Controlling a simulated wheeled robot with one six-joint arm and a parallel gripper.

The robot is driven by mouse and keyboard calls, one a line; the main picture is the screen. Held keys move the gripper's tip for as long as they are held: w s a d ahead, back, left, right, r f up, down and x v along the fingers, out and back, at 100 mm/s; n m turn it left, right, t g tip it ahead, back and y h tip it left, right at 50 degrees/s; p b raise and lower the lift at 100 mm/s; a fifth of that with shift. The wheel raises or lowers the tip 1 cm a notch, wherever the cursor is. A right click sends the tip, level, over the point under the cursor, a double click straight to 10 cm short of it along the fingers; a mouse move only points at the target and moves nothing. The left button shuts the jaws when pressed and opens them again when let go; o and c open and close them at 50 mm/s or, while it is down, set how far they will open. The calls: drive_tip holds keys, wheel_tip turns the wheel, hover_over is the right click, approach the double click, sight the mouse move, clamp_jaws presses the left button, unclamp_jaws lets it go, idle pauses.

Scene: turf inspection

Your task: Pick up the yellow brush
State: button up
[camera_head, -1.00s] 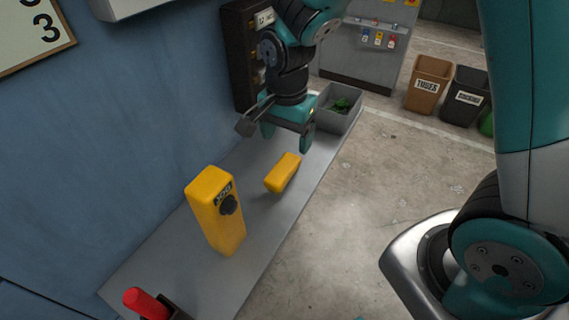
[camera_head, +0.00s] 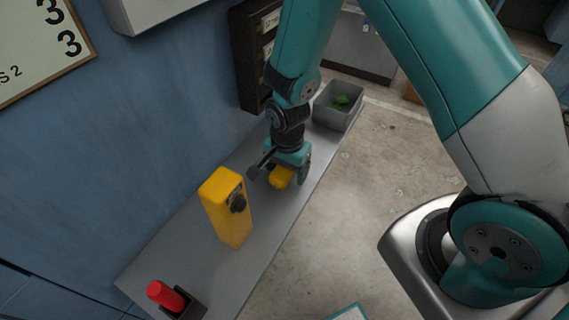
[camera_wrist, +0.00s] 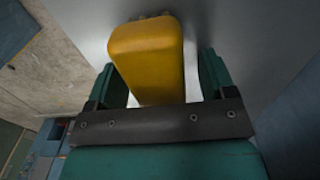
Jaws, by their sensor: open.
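The yellow brush (camera_head: 281,177) lies on the grey shelf (camera_head: 262,222), partly hidden by my gripper in the head view. In the wrist view the brush (camera_wrist: 150,58) shows as a rounded yellow block. My gripper (camera_head: 281,180) is right over it, pointing down. In the wrist view my gripper (camera_wrist: 165,80) is open, with one green finger on each side of the brush and a gap visible at least on the right. I cannot tell whether a finger touches it.
A taller yellow box (camera_head: 227,208) with a black knob stands upright nearer on the shelf. A red-handled item in a dark holder (camera_head: 172,298) is at the near end. A grey bin (camera_head: 338,105) with green contents sits at the far end. A blue wall (camera_head: 130,130) borders the left.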

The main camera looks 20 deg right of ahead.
drive_tip(key=shift+c, duration=0.4)
drive_tip(key=c, duration=0.9)
drive_tip(key=shift+c, duration=0.2)
wheel_tip(320, 180, up, 20)
drive_tip(key=b, duration=0.4)
